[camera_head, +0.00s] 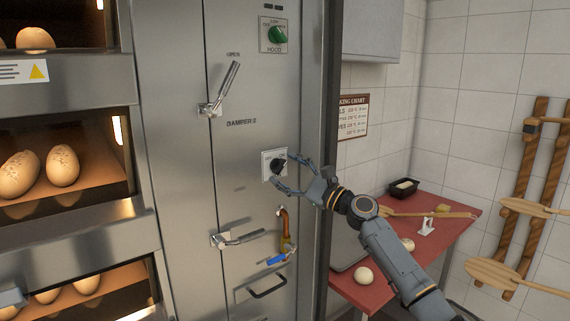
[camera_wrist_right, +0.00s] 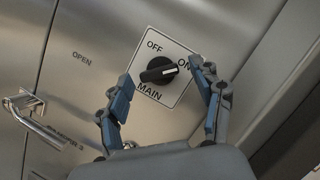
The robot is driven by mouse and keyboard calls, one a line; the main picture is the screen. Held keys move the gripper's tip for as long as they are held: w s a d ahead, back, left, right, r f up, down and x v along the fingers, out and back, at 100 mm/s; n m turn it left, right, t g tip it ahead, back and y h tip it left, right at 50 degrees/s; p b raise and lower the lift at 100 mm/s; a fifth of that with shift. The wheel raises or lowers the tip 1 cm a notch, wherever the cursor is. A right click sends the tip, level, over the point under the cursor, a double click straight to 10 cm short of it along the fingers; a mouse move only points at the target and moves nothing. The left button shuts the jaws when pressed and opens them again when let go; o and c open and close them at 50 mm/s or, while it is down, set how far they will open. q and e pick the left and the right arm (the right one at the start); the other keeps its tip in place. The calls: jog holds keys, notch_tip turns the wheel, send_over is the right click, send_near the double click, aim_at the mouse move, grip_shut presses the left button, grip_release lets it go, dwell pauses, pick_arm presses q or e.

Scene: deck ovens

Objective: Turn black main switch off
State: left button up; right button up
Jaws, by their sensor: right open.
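The black main switch (camera_head: 277,165) is a round knob with a bar grip on a white plate on the steel oven panel. In the right wrist view the black main switch (camera_wrist_right: 158,70) has its white pointer line toward ON. OFF is at the plate's upper left and MAIN along its lower edge. My right gripper (camera_head: 285,171) is open in front of the plate. In the wrist view its fingers (camera_wrist_right: 161,74) are spread on either side of the knob, with gaps showing between them and it. My left gripper is not in view.
A green HOOD switch (camera_head: 277,35) is higher on the panel. A damper lever (camera_head: 222,88), a lower lever (camera_head: 238,238) and a blue-handled valve (camera_head: 277,259) are nearby. A red table (camera_head: 445,245) stands right. Oven decks with bread (camera_head: 62,166) are left.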

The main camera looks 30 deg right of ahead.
jog(key=shift+w+a, duration=0.15)
jog(key=shift+w, duration=0.15)
jog(key=c, duration=1.2)
jog(key=shift+o, duration=0.3)
